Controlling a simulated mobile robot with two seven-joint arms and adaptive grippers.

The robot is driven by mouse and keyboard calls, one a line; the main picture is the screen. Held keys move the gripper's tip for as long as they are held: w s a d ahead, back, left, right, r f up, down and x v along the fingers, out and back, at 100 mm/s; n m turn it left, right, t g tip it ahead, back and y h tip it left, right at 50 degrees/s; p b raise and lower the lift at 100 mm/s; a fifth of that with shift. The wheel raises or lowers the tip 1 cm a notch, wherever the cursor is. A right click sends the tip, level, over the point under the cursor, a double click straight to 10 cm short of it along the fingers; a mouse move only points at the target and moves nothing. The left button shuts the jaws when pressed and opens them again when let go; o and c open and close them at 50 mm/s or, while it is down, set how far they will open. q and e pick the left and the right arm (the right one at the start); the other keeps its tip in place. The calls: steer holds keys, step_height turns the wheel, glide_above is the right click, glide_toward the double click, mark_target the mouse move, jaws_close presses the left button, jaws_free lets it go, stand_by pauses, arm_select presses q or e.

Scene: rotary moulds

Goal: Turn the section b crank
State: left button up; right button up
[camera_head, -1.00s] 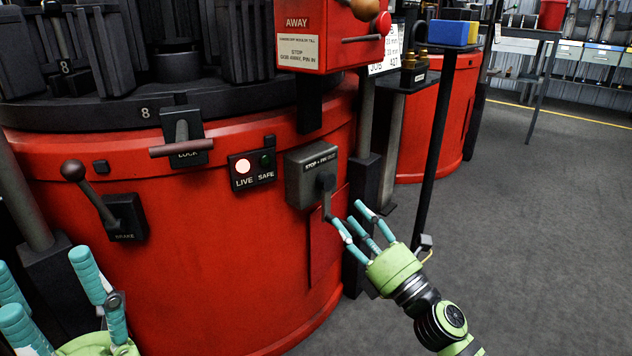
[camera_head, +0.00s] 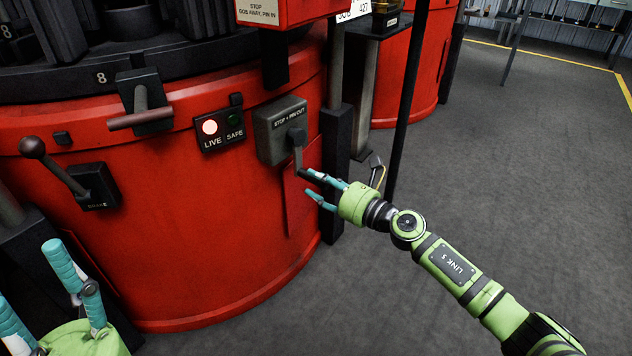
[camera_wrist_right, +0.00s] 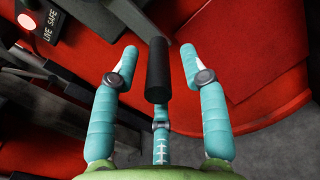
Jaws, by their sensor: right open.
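The crank (camera_head: 297,152) hangs from a grey box (camera_head: 270,145) marked "STOP + PIN OUT" on the red machine's side. Its dark arm points down, and its black grip (camera_wrist_right: 157,70) sticks out between my right fingers in the right wrist view. My right gripper (camera_head: 315,186) is open, with its teal fingers spread around the grip. In the wrist view there are gaps at both sides of the grip. The third finger lies below it. My left gripper (camera_head: 32,278) is open and empty at the lower left, partly cut off. No section letter is readable on the box.
A LIVE/SAFE lamp panel (camera_head: 220,130) has its LIVE lamp lit. A brake lever (camera_head: 60,168) and a lock handle (camera_head: 141,118) sit further left on the red drum (camera_head: 190,240). A dark post (camera_head: 335,170) stands right of the crank. Grey floor (camera_head: 480,160) is open to the right.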

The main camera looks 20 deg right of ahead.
steer(key=shift+w+a, duration=0.4)
steer(key=shift+w, duration=0.15)
jaws_close()
steer(key=shift+s+a, duration=0.1)
